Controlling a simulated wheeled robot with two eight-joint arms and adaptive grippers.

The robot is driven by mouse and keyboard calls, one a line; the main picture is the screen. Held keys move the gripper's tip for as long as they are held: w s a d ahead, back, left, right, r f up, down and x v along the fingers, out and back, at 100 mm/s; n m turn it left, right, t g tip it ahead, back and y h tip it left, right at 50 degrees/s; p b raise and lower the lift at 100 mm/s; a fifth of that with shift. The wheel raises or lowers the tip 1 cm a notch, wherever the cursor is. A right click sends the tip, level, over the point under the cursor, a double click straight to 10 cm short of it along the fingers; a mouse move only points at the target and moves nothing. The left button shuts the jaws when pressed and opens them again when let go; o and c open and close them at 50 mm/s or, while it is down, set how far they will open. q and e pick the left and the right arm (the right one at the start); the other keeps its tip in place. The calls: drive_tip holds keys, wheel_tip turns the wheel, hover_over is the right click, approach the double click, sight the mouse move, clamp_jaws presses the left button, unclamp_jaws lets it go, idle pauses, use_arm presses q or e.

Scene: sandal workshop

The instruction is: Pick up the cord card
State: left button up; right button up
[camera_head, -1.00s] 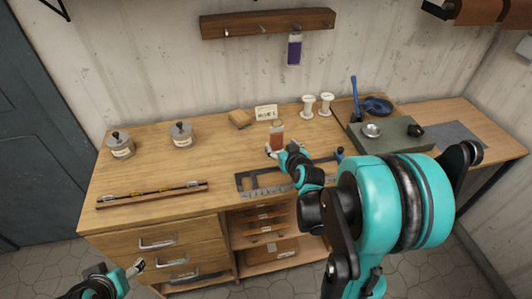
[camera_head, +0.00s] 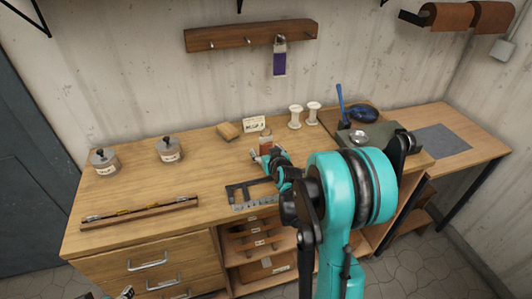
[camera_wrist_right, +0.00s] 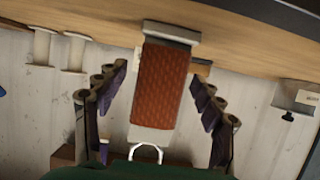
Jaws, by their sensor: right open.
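The cord card, wound with orange-brown cord and with pale ends, stands on the bench (camera_head: 265,143). In the right wrist view, the cord card (camera_wrist_right: 160,85) appears upside down, its pale loop end toward the palm. My right gripper (camera_head: 266,154) is open at the card. In the wrist view, the right gripper (camera_wrist_right: 157,78) has its dark fingers on either side of the card, with visible gaps on both sides. Only the tip of my left gripper (camera_head: 126,293) shows at the bottom edge; its opening is unclear.
Two white spools (camera_head: 295,117), a small sign (camera_head: 254,124) and a wooden block (camera_head: 228,131) stand behind. A dark metal square (camera_head: 238,192) lies in front. A purple-wound card (camera_head: 280,63) hangs from the wall rail (camera_head: 225,37). Bench space on the left (camera_head: 140,182) is clear.

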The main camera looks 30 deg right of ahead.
sight(266, 142)
drive_tip(key=c, duration=1.3)
drive_tip(key=shift+r, duration=0.1)
wheel_tip(266, 142, up, 4)
drive_tip(key=shift+r+p, duration=0.15)
drive_tip(key=shift+p, duration=1.1)
drive_tip(key=s+d+r+p, duration=0.1)
drive_tip(key=d+r, duration=0.1)
drive_tip(key=d, duration=0.1)
drive_tip(key=s+d+r+p, duration=0.1)
drive_tip(key=s+d+r, duration=0.1)
drive_tip(key=d, duration=0.2)
drive_tip(key=s+d+r+p, duration=0.1)
drive_tip(key=s+d+r, duration=0.1)
drive_tip(key=d, duration=0.1)
drive_tip(key=shift+s+d+r, duration=0.1)
drive_tip(key=shift+d+r, duration=0.1)
drive_tip(key=shift+r, duration=0.1)
